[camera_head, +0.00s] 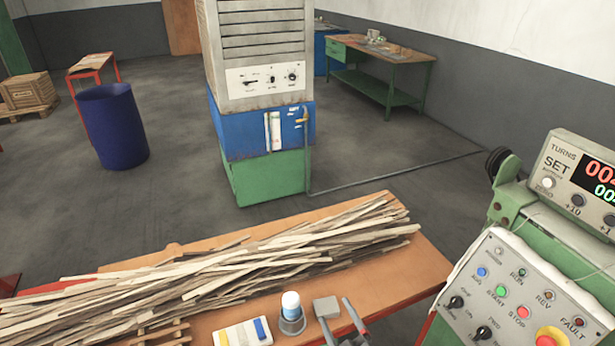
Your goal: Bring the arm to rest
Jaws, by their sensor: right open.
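My right gripper (341,312) shows at the bottom edge of the head view, right of centre. Its two grey fingers are apart and I see nothing between them. It is over the front part of the orange-brown workbench (408,272), just right of a small white-topped bottle (291,305) in a grey holder. The rest of the right arm is mostly cut off by the frame. My left gripper is not in view.
A long pile of wooden strips (230,258) covers much of the bench. A white block with blue and yellow parts (243,333) lies in front. A control panel (510,290) stands right. A cabinet (262,110), blue barrel (112,125) and green table (385,65) stand beyond.

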